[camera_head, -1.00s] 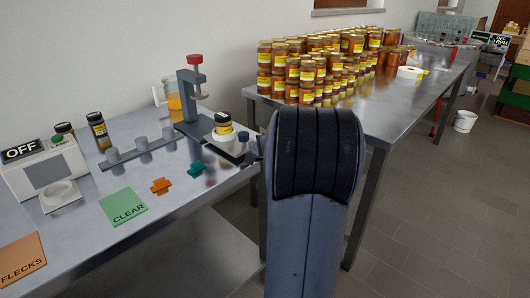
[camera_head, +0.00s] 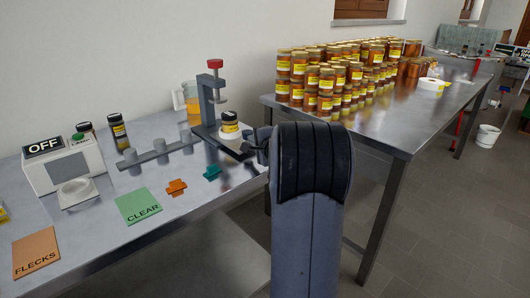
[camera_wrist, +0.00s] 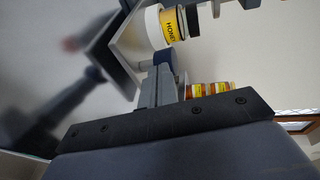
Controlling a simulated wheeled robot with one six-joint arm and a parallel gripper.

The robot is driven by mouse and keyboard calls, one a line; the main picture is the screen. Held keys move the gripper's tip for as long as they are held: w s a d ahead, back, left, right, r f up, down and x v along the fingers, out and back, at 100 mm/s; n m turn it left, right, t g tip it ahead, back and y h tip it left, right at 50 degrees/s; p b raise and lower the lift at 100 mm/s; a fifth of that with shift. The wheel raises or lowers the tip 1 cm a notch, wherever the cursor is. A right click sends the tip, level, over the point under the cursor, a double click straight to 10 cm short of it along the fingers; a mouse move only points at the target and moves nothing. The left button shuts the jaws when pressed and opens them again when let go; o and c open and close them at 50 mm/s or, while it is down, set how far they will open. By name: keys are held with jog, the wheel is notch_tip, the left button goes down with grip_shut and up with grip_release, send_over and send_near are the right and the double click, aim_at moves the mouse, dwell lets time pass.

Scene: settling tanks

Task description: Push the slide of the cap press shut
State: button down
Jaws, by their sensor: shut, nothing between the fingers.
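The cap press (camera_head: 206,100) stands on the left bench, a grey frame with a red-topped screw. Its slide (camera_head: 238,146) carries a honey jar (camera_head: 230,127) with a dark lid on a white seat. The jar sits slightly right of the screw's foot in the head view, so the slide looks partly out. My gripper (camera_head: 256,143) is shut and empty at the slide's outer end. In the wrist view its fingers (camera_wrist: 158,82) point at a grey knob (camera_wrist: 164,57), very near or touching it. The jar (camera_wrist: 172,25) shows beyond. My arm hides part of the bench edge.
A grey rail with posts (camera_head: 157,152), a teal piece (camera_head: 211,173), an orange piece (camera_head: 176,186) and a CLEAR mat (camera_head: 138,206) lie left of the press. Many honey jars (camera_head: 325,78) crowd the right table. Floor shows at right.

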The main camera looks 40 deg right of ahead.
aim_at(244, 135)
jog(key=w, duration=0.6)
jog(key=shift+w+a, duration=0.25)
jog(key=shift+w+r, duration=0.1)
jog(key=shift+r, duration=0.05)
jog(key=shift+a, duration=0.1)
